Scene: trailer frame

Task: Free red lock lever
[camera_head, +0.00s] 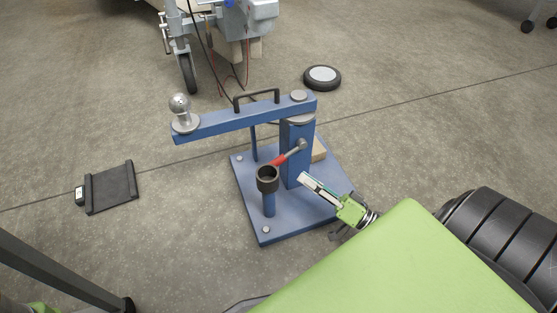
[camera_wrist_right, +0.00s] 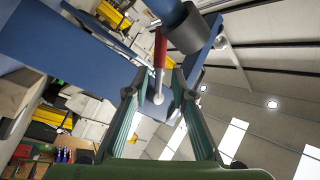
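The lock lever has a red grip (camera_head: 279,160) and a grey rod that runs up to a round pivot on the blue post (camera_head: 297,165) of a blue stand. The red end lies close to the dark cup (camera_head: 268,178) on a short blue post; I cannot tell whether they touch. My right gripper (camera_head: 304,180) is low and to the right of the lever, beside the post. In the right wrist view its two fingers (camera_wrist_right: 155,88) are apart. The red grip (camera_wrist_right: 160,48) shows beyond the fingertips, and the grey rod shows in the gap between them. My left gripper is out of view.
The stand's blue arm (camera_head: 225,123) carries a tow ball (camera_head: 181,108) and a black handle (camera_head: 257,98). Its base plate (camera_head: 290,223) sits on concrete. A loose wheel (camera_head: 322,77) lies behind, a dark flat pad (camera_head: 111,187) at left. Floor between pad and stand is clear.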

